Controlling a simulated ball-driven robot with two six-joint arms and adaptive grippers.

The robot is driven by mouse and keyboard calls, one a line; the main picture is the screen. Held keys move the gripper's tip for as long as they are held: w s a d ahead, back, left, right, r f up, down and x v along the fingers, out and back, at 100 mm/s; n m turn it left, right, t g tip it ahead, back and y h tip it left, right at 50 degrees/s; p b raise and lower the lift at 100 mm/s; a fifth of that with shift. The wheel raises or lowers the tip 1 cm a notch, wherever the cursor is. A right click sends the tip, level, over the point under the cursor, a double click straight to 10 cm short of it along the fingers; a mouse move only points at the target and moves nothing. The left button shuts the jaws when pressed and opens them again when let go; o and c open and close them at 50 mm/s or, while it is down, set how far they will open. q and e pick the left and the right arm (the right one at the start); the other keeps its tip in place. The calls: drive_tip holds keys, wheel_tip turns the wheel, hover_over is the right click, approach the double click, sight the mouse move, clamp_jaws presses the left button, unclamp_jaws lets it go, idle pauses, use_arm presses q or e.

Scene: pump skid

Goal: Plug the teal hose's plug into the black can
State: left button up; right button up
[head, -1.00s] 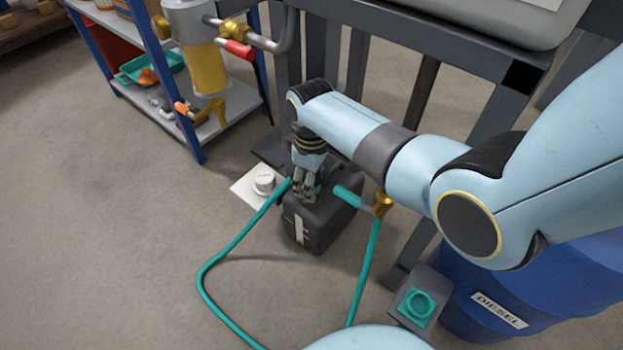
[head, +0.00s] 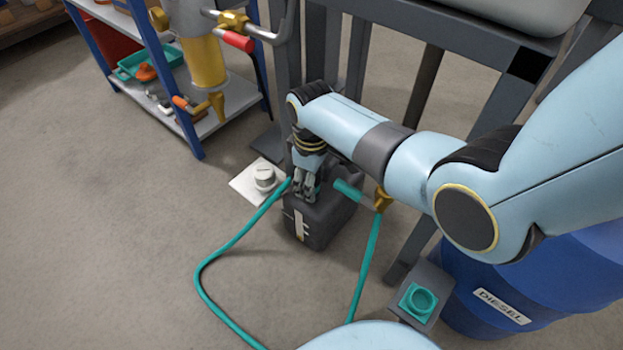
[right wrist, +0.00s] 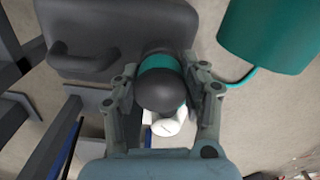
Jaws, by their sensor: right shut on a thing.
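The black can (head: 325,222) stands on the floor below my right arm, with a pale label strip on its front. My right gripper (head: 305,192) points down at the can's top. In the right wrist view my right gripper (right wrist: 165,100) is shut on the plug (right wrist: 160,88), a dark rounded piece with a teal band. The can (right wrist: 120,45) shows behind it. I cannot tell whether the plug is seated or just above the can. The teal hose (head: 205,275) runs from the gripper in a loop over the floor to a brass fitting (head: 382,199). My left gripper is out of view.
A teal cylinder (head: 347,189) sticks out close beside the gripper. A white plate with a round knob (head: 263,180) lies left of the can. A blue diesel drum (head: 520,290) and a grey frame (head: 425,235) stand to the right. Floor at left is clear.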

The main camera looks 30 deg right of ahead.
drive_tip(key=shift+f, duration=0.25)
drive_tip(key=o, duration=1.4)
drive_tip(key=shift+r, duration=0.1)
wheel_tip(320, 180, up, 12)
drive_tip(key=shift+f, duration=0.1)
drive_tip(key=shift+a, duration=0.1)
